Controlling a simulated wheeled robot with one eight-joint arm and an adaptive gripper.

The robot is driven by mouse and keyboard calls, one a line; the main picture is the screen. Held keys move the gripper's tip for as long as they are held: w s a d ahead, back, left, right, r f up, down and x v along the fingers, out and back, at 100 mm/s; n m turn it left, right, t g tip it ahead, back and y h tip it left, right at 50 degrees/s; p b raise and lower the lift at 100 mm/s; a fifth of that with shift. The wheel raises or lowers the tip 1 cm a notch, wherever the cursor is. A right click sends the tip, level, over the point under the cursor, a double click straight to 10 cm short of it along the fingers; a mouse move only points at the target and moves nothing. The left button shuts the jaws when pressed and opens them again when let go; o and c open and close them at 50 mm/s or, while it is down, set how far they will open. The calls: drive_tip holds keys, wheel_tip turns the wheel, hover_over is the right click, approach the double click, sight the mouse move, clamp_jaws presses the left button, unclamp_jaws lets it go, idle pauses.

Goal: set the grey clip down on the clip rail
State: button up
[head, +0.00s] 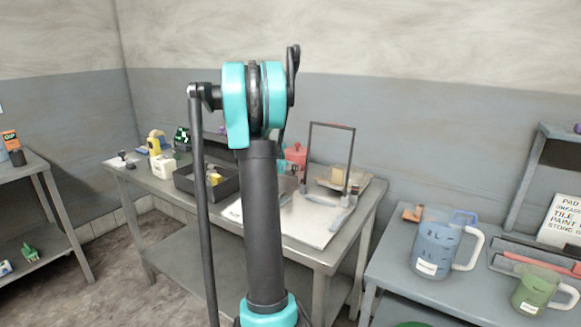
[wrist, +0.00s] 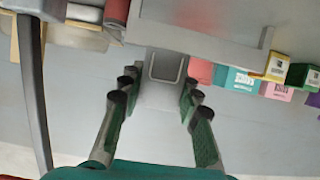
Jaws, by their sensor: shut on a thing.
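In the wrist view my gripper (wrist: 159,88) reaches forward with its dark green-padded fingers on either side of the grey clip (wrist: 157,98). The clip is a pale grey body with a squarish loop at its far end, and its edges blend into the grey surface behind. My gripper is shut on it. A long pale grey bar (wrist: 205,38) lies just beyond the clip; I cannot tell whether it is the clip rail. In the head view my arm hides the gripper and the clip.
Small coloured boxes (wrist: 270,75) line the right of the wrist view. A dark tray (head: 200,184) and a wire-handled frame (head: 331,160) stand on the middle bench (head: 150,191). A blue jug (head: 437,243) and green jug (head: 543,290) stand on the right bench.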

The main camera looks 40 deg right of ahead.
drive_tip(key=shift+f, duration=1.05)
drive_tip(key=o, duration=1)
drive_tip(key=shift+a, duration=0.1)
drive_tip(key=v, duration=1.2)
drive_tip(key=shift+s+f, duration=0.1)
